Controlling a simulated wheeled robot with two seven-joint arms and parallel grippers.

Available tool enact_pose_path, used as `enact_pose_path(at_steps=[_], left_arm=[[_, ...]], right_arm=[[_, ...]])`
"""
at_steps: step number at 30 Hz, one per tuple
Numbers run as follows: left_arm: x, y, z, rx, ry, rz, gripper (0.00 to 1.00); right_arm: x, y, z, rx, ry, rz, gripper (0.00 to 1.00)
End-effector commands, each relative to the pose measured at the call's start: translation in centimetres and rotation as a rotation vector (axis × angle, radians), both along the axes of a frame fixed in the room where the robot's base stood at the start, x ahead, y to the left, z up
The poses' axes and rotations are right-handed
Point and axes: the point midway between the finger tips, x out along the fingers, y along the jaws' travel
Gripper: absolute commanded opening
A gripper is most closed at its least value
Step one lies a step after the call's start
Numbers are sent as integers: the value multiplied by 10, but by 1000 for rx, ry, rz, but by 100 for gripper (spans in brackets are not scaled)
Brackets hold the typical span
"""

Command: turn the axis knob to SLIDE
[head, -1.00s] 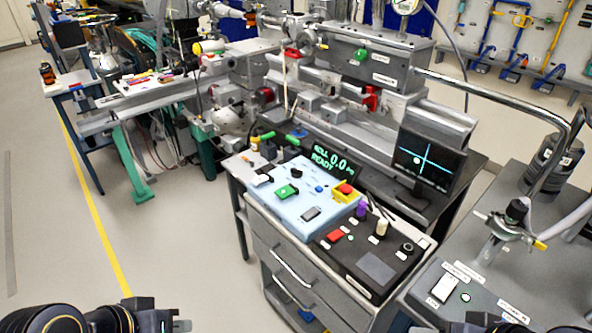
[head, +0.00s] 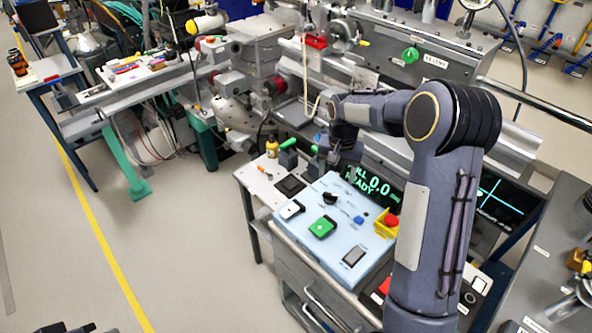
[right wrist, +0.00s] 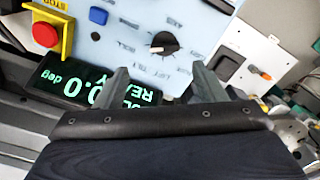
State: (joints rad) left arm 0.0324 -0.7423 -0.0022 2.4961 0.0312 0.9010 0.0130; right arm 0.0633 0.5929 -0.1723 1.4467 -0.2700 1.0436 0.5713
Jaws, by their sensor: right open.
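The axis knob (head: 330,198) is a round black knob on the light blue control panel (head: 345,218). In the right wrist view the knob (right wrist: 164,43) has a pale pointer mark toward the picture's left; the small labels around it are too blurred to read surely. My right gripper (head: 328,153) is above the panel's far side, partly hidden by its own wrist. In the right wrist view its fingers (right wrist: 160,82) are open and empty, with the knob beyond the gap, apart from both. Only a dark bit of my left arm (head: 75,328) shows at the bottom edge.
The green-lettered display (head: 372,187) behind the panel reads 0.0 and READY, partly covered. A red stop button (head: 391,221) on a yellow base, a green button (head: 322,228) and a blue button (head: 358,220) are near the knob.

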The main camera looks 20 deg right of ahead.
Motion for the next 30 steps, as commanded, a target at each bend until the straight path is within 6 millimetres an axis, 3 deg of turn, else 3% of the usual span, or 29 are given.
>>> enact_pose_path(at_steps=[5,18,30], left_arm=[[0,0,3,0,0,0,0],[0,0,13,0,0,0,0],[0,0,14,0,0,0,0]], right_arm=[[6,-3,-15,-14,15,-10,64],[5,-2,-78,-11,15,-9,64],[5,-1,-86,-12,11,-8,61]])
